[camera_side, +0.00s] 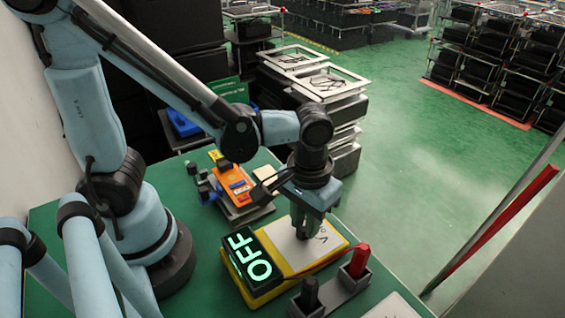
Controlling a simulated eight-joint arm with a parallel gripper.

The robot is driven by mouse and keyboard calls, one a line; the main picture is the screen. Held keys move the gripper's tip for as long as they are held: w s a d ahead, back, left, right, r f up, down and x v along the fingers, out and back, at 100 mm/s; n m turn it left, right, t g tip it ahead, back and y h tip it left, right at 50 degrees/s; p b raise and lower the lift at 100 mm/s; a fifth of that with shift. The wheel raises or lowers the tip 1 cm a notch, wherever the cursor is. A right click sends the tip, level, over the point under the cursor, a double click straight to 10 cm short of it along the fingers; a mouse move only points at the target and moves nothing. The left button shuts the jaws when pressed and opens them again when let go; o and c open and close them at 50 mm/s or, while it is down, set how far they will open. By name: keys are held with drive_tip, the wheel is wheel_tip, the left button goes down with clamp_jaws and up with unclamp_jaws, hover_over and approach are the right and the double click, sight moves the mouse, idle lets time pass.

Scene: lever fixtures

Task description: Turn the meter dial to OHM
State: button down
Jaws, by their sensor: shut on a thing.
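The yellow meter (261,293) lies on the green table with a light grey face plate (328,249). Its black display (245,258) reads OFF in bright letters. My gripper (303,229) points down over the face plate and is shut on the dial, which is mostly hidden by the fingers. A dark mark, perhaps a V, shows on the plate to the right of the gripper. The other dial markings cannot be read.
A holder (347,287) with a red probe (359,260) and a black probe (310,293) stands close in front of the meter. An orange device (234,183) on a grey base sits behind it. Stacked trays (345,130) stand beyond the table.

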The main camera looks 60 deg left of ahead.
drive_tip(key=m, duration=0.4)
drive_tip(key=shift+d, duration=0.1)
drive_tip(key=shift+m, duration=2.2)
drive_tip(key=c, duration=0.9)
unclamp_jaws()
drive_tip(key=shift+d+r, duration=0.1)
drive_tip(key=shift+r, duration=6)
